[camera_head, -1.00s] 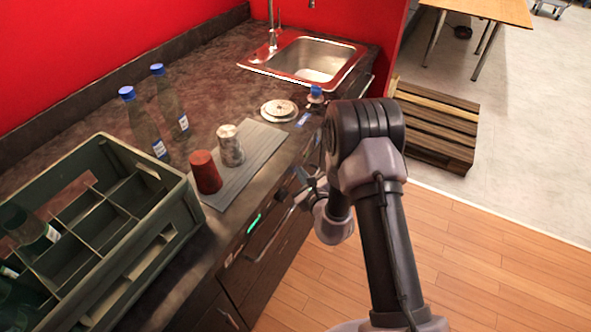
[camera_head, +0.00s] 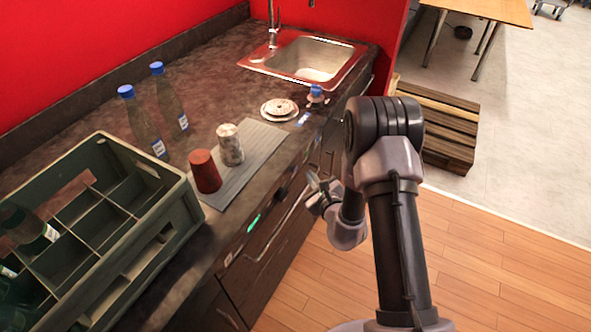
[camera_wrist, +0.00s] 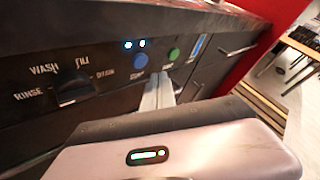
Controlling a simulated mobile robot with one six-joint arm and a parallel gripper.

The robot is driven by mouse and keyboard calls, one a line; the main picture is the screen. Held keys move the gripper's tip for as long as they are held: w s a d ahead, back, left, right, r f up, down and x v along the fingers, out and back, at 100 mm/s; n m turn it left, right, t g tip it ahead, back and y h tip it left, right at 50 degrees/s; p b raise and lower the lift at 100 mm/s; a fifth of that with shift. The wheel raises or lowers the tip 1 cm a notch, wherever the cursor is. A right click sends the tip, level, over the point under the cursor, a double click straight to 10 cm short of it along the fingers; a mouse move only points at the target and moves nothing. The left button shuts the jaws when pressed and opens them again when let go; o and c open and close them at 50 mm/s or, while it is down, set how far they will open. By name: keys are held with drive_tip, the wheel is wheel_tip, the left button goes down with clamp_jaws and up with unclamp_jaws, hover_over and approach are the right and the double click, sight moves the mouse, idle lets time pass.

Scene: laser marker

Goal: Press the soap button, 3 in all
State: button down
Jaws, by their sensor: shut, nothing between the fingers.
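A blue round button (camera_wrist: 140,61) sits on the dark control panel in the wrist view, with a small blurred label under it that may read SOAP. Two small blue lights (camera_wrist: 135,44) glow just above it. My gripper (camera_wrist: 160,88) is shut and empty; its fingertips point at the panel, below and between the blue button and a green button (camera_wrist: 174,54). The tips look apart from both buttons. In the head view my gripper (camera_head: 313,180) is in front of the counter's front face, where the buttons are too small to tell apart.
A dial (camera_wrist: 73,88) marked with wash settings is left of the buttons. On the counter are a green crate (camera_head: 165,235), a red cup (camera_head: 205,172), a can (camera_head: 230,146), bottles (camera_head: 143,125) and plates (camera_head: 279,108). Open floor (camera_head: 480,260) lies to the right.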

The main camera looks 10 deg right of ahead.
drive_tip(key=s+d, duration=0.2)
drive_tip(key=shift+d, duration=0.35)
idle(2.3)
